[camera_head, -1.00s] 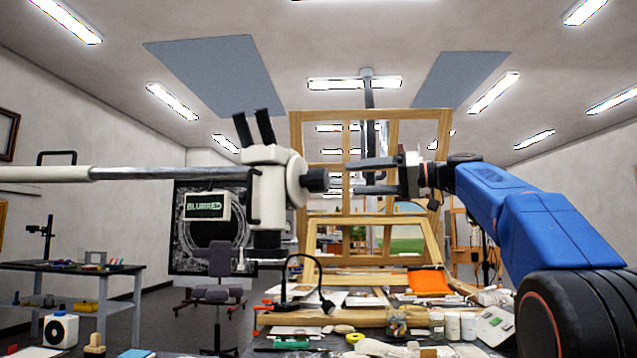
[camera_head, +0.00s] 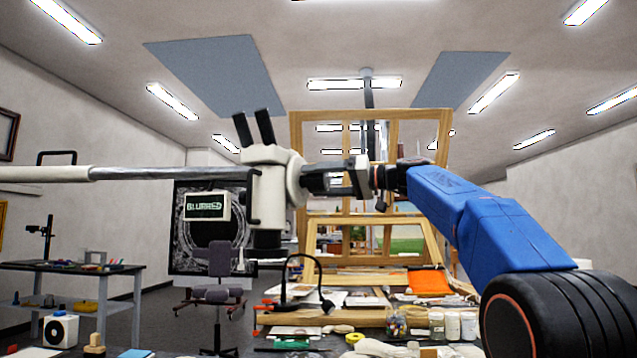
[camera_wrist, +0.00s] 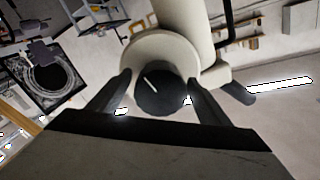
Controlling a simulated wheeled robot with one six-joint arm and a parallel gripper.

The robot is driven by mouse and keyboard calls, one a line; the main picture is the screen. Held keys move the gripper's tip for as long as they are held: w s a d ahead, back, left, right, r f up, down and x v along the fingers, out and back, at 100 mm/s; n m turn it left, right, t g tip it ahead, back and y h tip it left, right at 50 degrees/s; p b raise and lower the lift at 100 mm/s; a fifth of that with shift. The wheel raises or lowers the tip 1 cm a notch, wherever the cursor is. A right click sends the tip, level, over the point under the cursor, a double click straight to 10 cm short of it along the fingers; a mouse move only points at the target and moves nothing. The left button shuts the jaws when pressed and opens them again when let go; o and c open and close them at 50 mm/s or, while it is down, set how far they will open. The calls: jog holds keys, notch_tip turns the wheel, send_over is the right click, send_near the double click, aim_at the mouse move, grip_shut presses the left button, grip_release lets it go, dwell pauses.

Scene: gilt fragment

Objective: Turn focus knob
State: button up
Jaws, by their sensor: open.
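A white microscope (camera_head: 272,175) hangs on a long horizontal boom arm (camera_head: 130,173). Its small screen (camera_head: 205,207) reads "BLURRED". In the wrist view the black focus knob (camera_wrist: 160,92) with a white line on its face sticks out of the round cream housing (camera_wrist: 160,58). The white line is tilted, running from upper left to lower right. My gripper (camera_wrist: 157,88) is open, with one finger on each side of the knob. I cannot tell whether the fingers touch it. In the head view my gripper (camera_head: 318,180) covers most of the knob.
A cluttered workbench (camera_head: 300,330) with jars, papers and an orange cloth (camera_head: 428,282) lies below. A gooseneck lamp (camera_head: 325,300) stands on it. Wooden frames (camera_head: 420,150) stand behind the arm. A side table (camera_head: 70,267) and a chair (camera_head: 217,270) are at the left.

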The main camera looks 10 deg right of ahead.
jog(key=c, duration=1.1)
jog(key=shift+o, duration=0.2)
jog(key=shift+m, duration=2.8)
jog(key=o, duration=1.1)
jog(key=shift+c, duration=0.2)
